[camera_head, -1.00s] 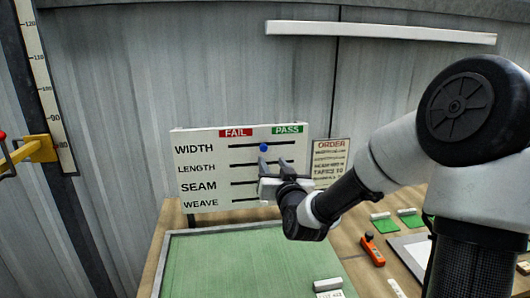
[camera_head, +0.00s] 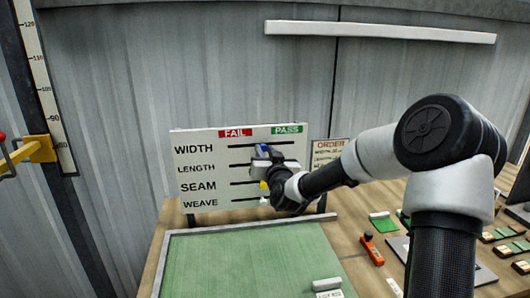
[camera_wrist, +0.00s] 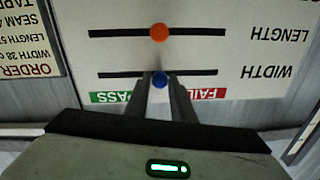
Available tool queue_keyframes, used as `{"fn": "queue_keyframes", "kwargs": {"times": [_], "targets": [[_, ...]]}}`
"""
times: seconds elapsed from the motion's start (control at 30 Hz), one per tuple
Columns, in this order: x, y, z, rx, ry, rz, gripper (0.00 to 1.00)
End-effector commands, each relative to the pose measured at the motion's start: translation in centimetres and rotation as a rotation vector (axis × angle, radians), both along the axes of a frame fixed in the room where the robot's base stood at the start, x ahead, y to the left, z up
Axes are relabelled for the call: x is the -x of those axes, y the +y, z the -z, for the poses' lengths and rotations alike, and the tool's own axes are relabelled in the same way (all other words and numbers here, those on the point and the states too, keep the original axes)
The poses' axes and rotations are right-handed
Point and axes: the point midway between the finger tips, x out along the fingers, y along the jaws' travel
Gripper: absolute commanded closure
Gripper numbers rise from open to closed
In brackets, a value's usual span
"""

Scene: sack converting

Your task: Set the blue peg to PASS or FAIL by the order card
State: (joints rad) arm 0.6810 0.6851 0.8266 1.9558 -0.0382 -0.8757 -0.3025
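The blue peg (camera_head: 263,147) is in the WIDTH slot, the top row of the white board (camera_head: 205,133). In the upside-down wrist view, the blue peg (camera_wrist: 159,81) sits near the slot's middle, between the red FAIL label (camera_wrist: 203,94) and the green PASS label (camera_wrist: 110,97). My gripper (camera_head: 264,153) is at the board. In the wrist view, my gripper's fingers (camera_wrist: 160,88) lie on either side of the peg. Whether they press on it does not show. The order card (camera_head: 326,151) stands right of the board, partly behind my arm; part of it shows in the wrist view (camera_wrist: 33,45).
An orange peg (camera_wrist: 159,32) sits mid-slot in the LENGTH row. A yellow peg (camera_head: 264,185) is in the SEAM row and a white one (camera_head: 263,201) in the WEAVE row, close below my gripper. A green mat (camera_head: 235,262) lies in front; an orange tool (camera_head: 371,250) lies right.

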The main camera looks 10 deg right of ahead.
Motion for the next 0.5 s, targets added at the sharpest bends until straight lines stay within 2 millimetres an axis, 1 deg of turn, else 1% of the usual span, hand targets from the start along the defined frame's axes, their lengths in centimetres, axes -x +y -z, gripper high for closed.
{"fn": "queue_keyframes", "kwargs": {"times": [0.03, 0.1, 0.13, 0.27, 0.37, 0.47, 0.5], "targets": [[0.0, 0.0, 0.0, 0.0, 0.0, 0.0, 0.87], [0.0, 0.0, 0.0, 0.0, 0.0, 0.0, 0.99], [0.0, 0.0, 0.0, 0.0, 0.0, 0.0, 1.0], [0.0, 0.0, 0.0, 0.0, 0.0, 0.0, 1.0], [0.0, 0.6, 0.2, 0.002, -0.001, -0.003, 1.0], [0.0, 2.3, 0.6, 0.006, 0.0, -0.006, 1.0], [0.0, 3.3, 0.6, 0.007, -0.002, -0.008, 1.0]]}}
